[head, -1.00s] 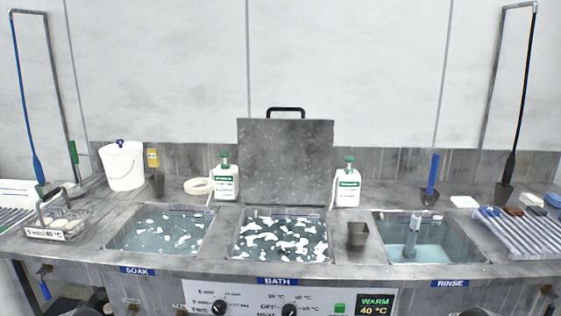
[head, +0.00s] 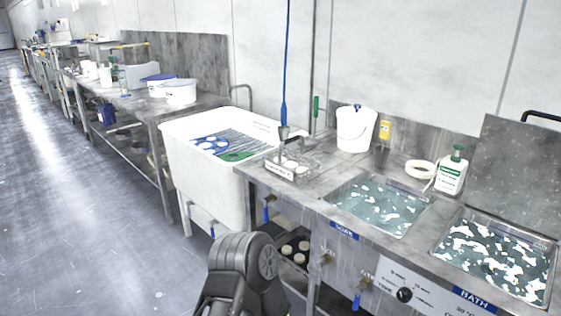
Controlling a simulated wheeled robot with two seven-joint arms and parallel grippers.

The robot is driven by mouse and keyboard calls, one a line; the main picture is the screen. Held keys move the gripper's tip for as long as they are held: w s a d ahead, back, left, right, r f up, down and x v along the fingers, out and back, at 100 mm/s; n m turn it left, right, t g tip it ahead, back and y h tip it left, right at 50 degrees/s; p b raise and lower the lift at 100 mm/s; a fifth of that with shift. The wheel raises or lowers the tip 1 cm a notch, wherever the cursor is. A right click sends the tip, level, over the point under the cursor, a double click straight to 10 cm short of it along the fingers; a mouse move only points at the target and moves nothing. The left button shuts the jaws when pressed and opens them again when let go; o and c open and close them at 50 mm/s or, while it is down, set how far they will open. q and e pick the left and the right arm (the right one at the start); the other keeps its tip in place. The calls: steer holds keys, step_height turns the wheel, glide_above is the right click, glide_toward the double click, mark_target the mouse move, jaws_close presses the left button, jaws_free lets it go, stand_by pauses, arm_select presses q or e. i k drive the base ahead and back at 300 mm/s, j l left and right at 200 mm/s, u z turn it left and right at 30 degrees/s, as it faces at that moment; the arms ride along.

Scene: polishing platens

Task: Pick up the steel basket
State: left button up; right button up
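The steel basket (head: 291,164) stands on the left end of the steel counter, near its front edge, with a label on its front and pale round pieces inside. Part of my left arm shows at the bottom of the head view, well below and in front of the basket. Its gripper is out of view. My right gripper is also out of view.
The soak basin (head: 379,207) and the bath basin (head: 497,256) lie right of the basket. A white bucket (head: 356,130) stands behind. A white tub (head: 192,165) adjoins the counter on the left. Open floor (head: 75,235) lies further left.

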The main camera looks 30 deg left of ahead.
mark_target(276, 167)
steer(key=u, duration=1)
steer(key=i+j+u, duration=0.1)
steer(key=i+j, duration=0.2)
steer(key=i, duration=0.15)
steer(key=i+j+u, duration=0.1)
steer(key=i+j, duration=0.2)
steer(key=i, duration=0.15)
steer(key=i+j+u, duration=0.1)
steer(key=i+j, duration=0.15)
steer(key=i, duration=0.25)
steer(key=i+j, duration=0.2)
steer(key=i, duration=0.3)
steer(key=j+u, duration=0.05)
